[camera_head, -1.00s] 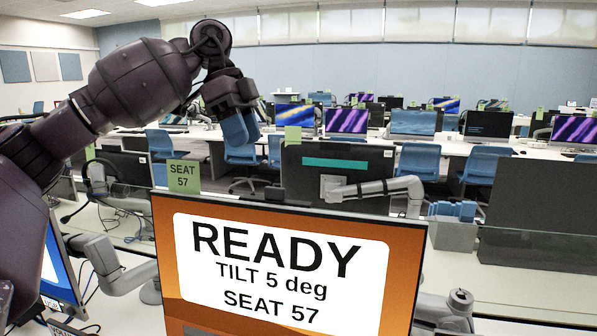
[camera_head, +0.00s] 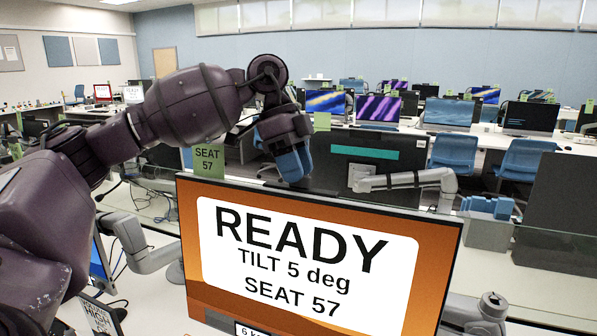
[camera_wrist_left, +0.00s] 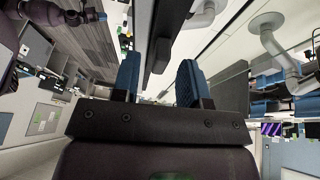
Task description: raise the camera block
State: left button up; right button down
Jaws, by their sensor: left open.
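The monitor (camera_head: 320,262) in front of me shows READY, TILT 5 deg and SEAT 57. My left gripper (camera_head: 292,162) hangs pointing down over its top edge, its blue fingers apart and empty. In the left wrist view my left gripper (camera_wrist_left: 157,80) shows both blue fingers. A small dark block, which looks like the camera block (camera_wrist_left: 160,55), appears between them in the picture. I cannot tell whether the fingers reach down around it. In the head view the fingers cover the spot on the edge where the block stood. My right gripper is not in view.
A green SEAT 57 tag (camera_head: 208,161) stands at the monitor's top left corner. Behind are another monitor's dark back (camera_head: 345,150), its grey arm (camera_head: 410,179) and a grey box with blue pieces (camera_head: 488,207). Rows of desks and blue chairs lie beyond.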

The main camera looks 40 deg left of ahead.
pick_arm(q)
jog(key=shift+d+f, duration=0.2)
jog(key=shift+f, duration=0.25)
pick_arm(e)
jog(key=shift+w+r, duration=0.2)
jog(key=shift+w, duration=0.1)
pick_arm(q)
jog(key=c, duration=0.6)
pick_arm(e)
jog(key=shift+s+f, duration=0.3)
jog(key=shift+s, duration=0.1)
pick_arm(q)
grip_shut()
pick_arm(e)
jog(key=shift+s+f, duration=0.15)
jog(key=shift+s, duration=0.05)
pick_arm(q)
jog(key=shift+r, duration=0.1)
